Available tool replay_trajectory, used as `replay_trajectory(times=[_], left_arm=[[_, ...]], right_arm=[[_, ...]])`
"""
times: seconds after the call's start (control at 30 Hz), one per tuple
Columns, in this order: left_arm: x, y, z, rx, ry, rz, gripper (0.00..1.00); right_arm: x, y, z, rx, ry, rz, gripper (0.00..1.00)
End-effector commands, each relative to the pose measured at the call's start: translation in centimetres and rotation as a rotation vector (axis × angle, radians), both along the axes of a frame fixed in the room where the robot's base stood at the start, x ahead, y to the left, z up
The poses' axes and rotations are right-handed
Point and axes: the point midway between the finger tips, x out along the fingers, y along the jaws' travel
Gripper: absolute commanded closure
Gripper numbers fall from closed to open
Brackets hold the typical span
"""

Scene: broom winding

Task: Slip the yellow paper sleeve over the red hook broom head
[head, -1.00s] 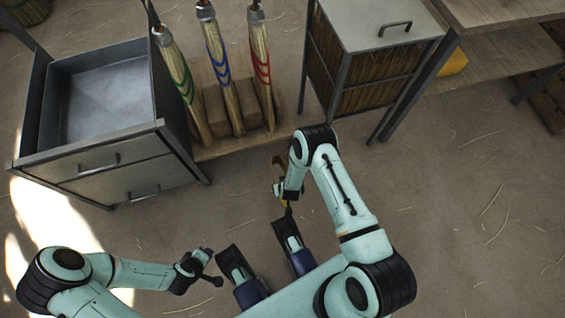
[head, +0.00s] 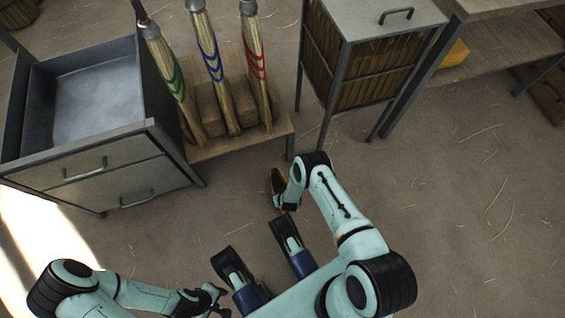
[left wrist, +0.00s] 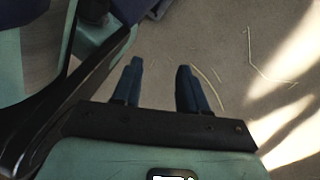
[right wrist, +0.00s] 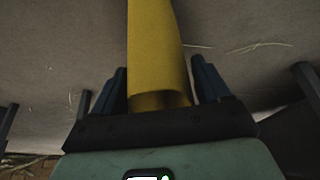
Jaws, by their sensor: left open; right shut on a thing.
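The red hook broom head (head: 256,72) is a straw bundle with red bands, standing upright at the right end of a row of three on a low wooden stand. The yellow paper sleeve (right wrist: 157,45) is a tube between my right gripper's fingers (right wrist: 158,72), with its open rim near the palm. In the head view only a small part of the sleeve (head: 279,187) shows beside my right wrist, on the near side of the stand and apart from the red broom head. My left gripper (left wrist: 160,70) is open and empty over bare floor; it is low in the head view (head: 217,293).
Broom heads with green (head: 172,80) and blue (head: 213,65) bands stand left of the red one. A grey drawer cabinet (head: 100,172) is on the left. A slatted bin (head: 355,70) stands close on the right, beside a wooden shelf table (head: 500,55). The floor before the stand is clear.

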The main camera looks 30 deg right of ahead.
Motion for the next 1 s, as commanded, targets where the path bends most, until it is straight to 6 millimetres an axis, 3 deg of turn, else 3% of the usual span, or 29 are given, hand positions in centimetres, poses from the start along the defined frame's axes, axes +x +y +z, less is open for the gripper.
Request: replay_trajectory(times=[0.23,0.27,0.3,0.67,1.0], left_arm=[[-0.1,0.0,-0.1,0.000,0.005,0.000,0.57],[-0.1,0.0,0.0,0.000,0.005,0.000,0.57],[-0.1,0.0,0.0,0.000,0.005,0.000,0.57],[-0.5,0.1,-0.1,-0.001,0.018,0.001,0.57],[6.1,-0.7,4.0,0.013,-0.203,-0.021,0.57]], right_arm=[[0.0,0.0,-0.4,0.000,0.001,0.001,0.53],[0.0,0.0,-0.3,0.000,0.001,0.001,0.15],[0.0,0.0,-0.3,0.000,0.001,0.000,0.02],[-0.1,0.1,-0.2,0.001,0.000,0.000,0.00],[-1.5,0.1,3.0,0.000,0.000,0.001,0.00]])
